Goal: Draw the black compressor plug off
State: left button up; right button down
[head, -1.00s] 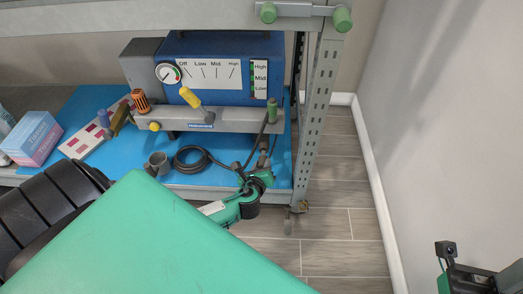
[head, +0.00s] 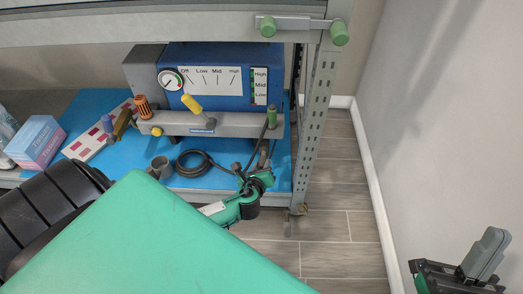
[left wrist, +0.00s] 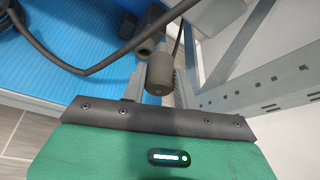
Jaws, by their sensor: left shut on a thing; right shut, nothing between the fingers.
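A dark grey cylindrical plug (left wrist: 160,75) with a thin cable rising from it sits between the fingers of my left gripper (left wrist: 160,90) in the left wrist view. The fingers are shut on it. In the head view my left gripper (head: 263,166) is low at the front right of the blue mat, beside the rack post. The plug is small there and partly hidden, and I cannot tell whether it is seated in anything. My right gripper (head: 487,255) is shut and empty at the lower right, near the wall, far from the rack.
A blue unit (head: 222,75) with a gauge stands on the shelf behind a grey manifold (head: 225,121). A coiled black hose (head: 190,160) and a grey cup (head: 159,166) lie on the blue mat (head: 215,180). The rack post (head: 312,120) stands close to my left gripper. Bare floor lies right of it.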

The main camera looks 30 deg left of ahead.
jog(key=w+a+f+g+p, duration=0.1)
jog(key=w+a+f+g, duration=0.1)
jog(key=w+f+g, duration=0.1)
jog(key=shift+w+a+f+g+h+p, duration=0.2)
jog(key=shift+f+g+h+p, duration=0.15)
jog(key=shift+f+g, duration=0.8)
